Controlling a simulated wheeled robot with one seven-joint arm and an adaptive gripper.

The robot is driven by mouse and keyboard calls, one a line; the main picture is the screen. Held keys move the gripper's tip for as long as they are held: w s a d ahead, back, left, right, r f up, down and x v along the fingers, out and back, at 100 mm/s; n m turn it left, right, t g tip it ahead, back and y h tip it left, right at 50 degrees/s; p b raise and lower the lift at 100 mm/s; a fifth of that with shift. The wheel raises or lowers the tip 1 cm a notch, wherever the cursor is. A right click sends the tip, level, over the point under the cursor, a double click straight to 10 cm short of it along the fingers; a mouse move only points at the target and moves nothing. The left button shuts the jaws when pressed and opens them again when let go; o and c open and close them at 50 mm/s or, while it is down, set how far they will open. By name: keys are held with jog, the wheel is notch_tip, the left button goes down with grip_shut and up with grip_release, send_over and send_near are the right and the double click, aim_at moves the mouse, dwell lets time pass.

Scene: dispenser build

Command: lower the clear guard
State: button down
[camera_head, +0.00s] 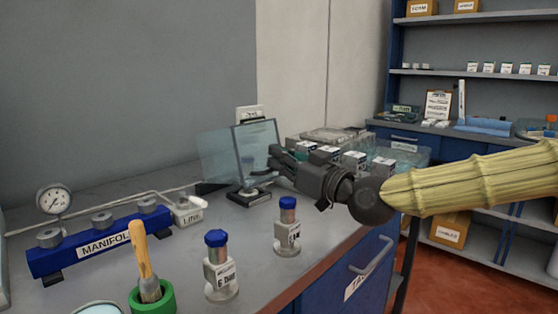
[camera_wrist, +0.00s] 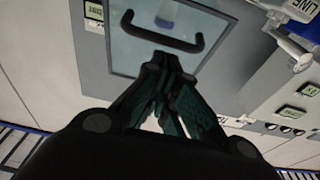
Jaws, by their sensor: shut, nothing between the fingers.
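The clear guard (camera_head: 257,143) stands upright on the bench in the head view, a see-through pane with a dark edge and another clear pane to its left. In the wrist view the guard's pane (camera_wrist: 135,55) shows with a black bar handle (camera_wrist: 158,44). My gripper (camera_head: 274,158) is at the right side of the guard. Its fingertips (camera_wrist: 164,62) are together, empty, and close to the handle in the wrist view. I cannot tell whether they touch it.
Blue-capped bottles (camera_head: 221,265) (camera_head: 287,227), a brush in a green holder (camera_head: 152,290) and a blue manifold (camera_head: 100,240) with a gauge (camera_head: 54,200) stand on the bench. Labelled containers (camera_head: 355,160) stand behind my gripper.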

notch_tip(320, 180, up, 4)
jog(key=p, duration=0.2)
jog(key=f+v, duration=0.2)
jog(key=v, duration=0.8)
jog(key=g+h+p, duration=0.8)
jog(key=h+p, duration=0.1)
jog(key=p, duration=3)
send_near(261, 157)
jog(key=p, duration=0.1)
jog(key=w+a+f+p, duration=0.1)
jog(key=p, duration=0.1)
jog(key=shift+w+a+f, duration=0.1)
jog(key=shift+w+a, duration=0.15)
jog(key=shift+w, duration=0.05)
notch_tip(261, 157, down, 2)
jog(key=shift+a+f+p, duration=0.1)
jog(key=shift+f+p, duration=0.15)
jog(key=shift+p, duration=0.7)
jog(key=shift+f+p, duration=0.4)
jog(key=shift+f, duration=0.65)
